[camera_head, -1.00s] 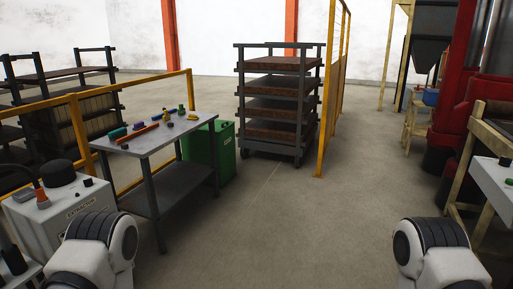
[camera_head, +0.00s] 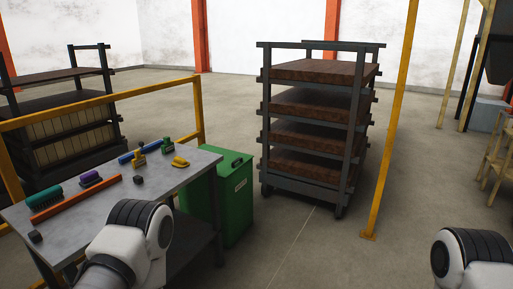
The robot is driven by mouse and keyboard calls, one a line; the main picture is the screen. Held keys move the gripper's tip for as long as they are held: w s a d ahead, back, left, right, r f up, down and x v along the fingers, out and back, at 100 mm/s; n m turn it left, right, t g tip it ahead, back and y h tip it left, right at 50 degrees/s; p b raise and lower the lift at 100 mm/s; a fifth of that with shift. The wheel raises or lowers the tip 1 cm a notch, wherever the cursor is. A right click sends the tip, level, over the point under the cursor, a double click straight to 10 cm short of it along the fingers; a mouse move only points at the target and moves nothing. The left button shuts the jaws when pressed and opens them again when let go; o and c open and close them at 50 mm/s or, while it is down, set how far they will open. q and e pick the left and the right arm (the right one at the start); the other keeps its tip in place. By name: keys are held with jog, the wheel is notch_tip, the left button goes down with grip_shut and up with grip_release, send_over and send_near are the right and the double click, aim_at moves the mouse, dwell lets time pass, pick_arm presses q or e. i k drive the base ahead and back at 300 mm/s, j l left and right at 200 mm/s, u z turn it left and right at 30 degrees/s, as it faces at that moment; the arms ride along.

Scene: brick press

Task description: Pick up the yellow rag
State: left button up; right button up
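A small yellow item (camera_head: 180,162), which looks like the yellow rag, lies near the far right corner of the grey metal table (camera_head: 188,181). It is too small to make out as cloth for certain. My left arm shows at the lower left, in front of the table's near side, and my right arm at the lower right edge. Only rounded white and black arm parts show. Neither gripper is in view, and nothing is seen touching the yellow item.
On the table are a teal brush (camera_head: 45,196), a purple-topped item (camera_head: 91,180), an orange bar (camera_head: 76,198), a blue item (camera_head: 126,158) and other small tools. A green bin (camera_head: 237,195) stands beside it. A brick rack (camera_head: 318,130) and yellow post (camera_head: 388,150) stand right; floor lies clear between.

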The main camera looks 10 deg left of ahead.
aim_at(178, 161)
jog(key=i+l+u, duration=0.1)
jog(key=i+u, duration=0.3)
jog(key=i+l+u, duration=0.25)
jog(key=i+u, duration=0.15)
jog(key=i, duration=0.15)
jog(key=i+l+u, duration=0.4)
